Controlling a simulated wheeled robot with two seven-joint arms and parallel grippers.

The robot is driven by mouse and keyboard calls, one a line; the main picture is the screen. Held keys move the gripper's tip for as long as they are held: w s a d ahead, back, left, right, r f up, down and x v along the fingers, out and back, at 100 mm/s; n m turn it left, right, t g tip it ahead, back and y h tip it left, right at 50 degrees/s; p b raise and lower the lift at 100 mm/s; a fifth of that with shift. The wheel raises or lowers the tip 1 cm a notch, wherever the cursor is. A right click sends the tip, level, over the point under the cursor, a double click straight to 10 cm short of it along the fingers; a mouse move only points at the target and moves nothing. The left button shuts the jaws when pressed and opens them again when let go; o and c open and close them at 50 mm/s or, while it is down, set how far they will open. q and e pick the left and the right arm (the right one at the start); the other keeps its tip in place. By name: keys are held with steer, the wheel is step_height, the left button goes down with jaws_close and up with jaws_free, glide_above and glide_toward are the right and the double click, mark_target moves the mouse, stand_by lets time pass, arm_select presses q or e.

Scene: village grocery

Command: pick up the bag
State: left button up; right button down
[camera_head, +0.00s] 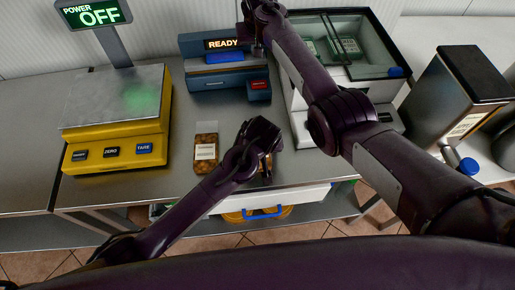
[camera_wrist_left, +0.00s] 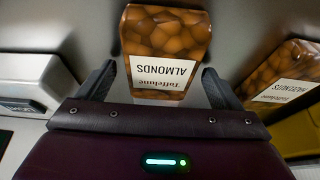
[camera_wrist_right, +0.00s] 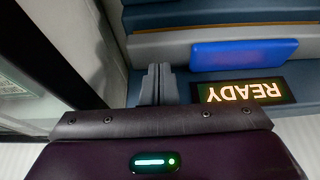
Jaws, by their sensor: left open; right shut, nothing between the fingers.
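A clear bag of brown nuts labelled ALMONDS (camera_wrist_left: 165,45) lies on the counter, between the spread fingers of my left gripper (camera_wrist_left: 160,88) in the left wrist view. In the head view my left gripper (camera_head: 266,160) hides most of this bag. My left gripper is open; contact with the bag cannot be told. A second nut bag (camera_head: 206,150), its label ending in NUTS, lies to the left in the head view; it also shows at the right of the left wrist view (camera_wrist_left: 288,75). My right gripper (camera_wrist_right: 157,85) is shut and empty near the blue-grey READY machine (camera_wrist_right: 245,92).
A yellow scale (camera_head: 115,145) reading OFF stands at the left. The READY machine (camera_head: 205,75) is at the back. A glass-topped case (camera_head: 320,75) and a dark dispenser (camera_head: 455,95) stand at the right. A yellow container with a blue handle (camera_head: 262,213) is below the counter.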

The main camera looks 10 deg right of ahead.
arm_select(q)
steer(key=shift+f, duration=0.2)
steer(key=c, duration=1.1)
steer(key=shift+r, duration=0.15)
